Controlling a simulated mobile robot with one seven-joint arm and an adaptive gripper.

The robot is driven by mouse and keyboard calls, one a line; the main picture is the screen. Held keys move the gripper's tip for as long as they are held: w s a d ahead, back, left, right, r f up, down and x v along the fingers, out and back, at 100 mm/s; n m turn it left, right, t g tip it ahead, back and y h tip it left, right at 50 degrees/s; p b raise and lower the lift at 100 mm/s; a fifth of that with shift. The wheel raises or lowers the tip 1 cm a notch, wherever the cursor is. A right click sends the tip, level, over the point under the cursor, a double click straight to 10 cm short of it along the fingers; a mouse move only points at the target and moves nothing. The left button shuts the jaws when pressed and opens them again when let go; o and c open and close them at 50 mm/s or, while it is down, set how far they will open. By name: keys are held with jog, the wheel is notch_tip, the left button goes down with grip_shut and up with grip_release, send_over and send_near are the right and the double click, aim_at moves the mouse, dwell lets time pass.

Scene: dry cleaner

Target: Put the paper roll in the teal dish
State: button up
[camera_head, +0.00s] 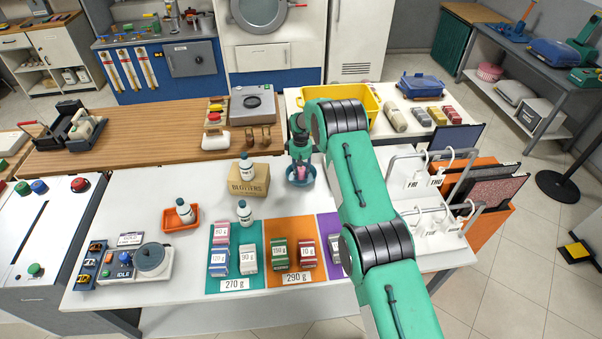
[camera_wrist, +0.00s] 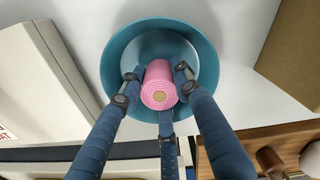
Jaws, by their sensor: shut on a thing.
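The paper roll (camera_wrist: 160,86) is pink with a tan core end, and my gripper (camera_wrist: 158,80) is shut on it in the wrist view, with fingers on both sides. The teal dish (camera_wrist: 114,50) is round, and the roll and fingertips appear within its rim in that view. In the head view the dish (camera_head: 290,180) stands on the white table, with my gripper (camera_head: 300,172) over it and the pink roll (camera_head: 300,172) low between the fingers. I cannot tell whether the roll touches the dish floor.
A cardboard blotters box (camera_head: 246,181) with a bottle on it stands left of the dish. An orange tray (camera_head: 181,219) holds another bottle. Coloured mats with labelled packs (camera_head: 281,252) lie in front. White hanger stands (camera_head: 424,178) are to the right.

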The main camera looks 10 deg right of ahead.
aim_at(301, 168)
jog(key=shift+f, duration=0.15)
jog(key=o, duration=1.2)
jog(key=shift+c, duration=0.2)
jog(key=shift+r, duration=6.15)
jog(key=shift+r, duration=0.1)
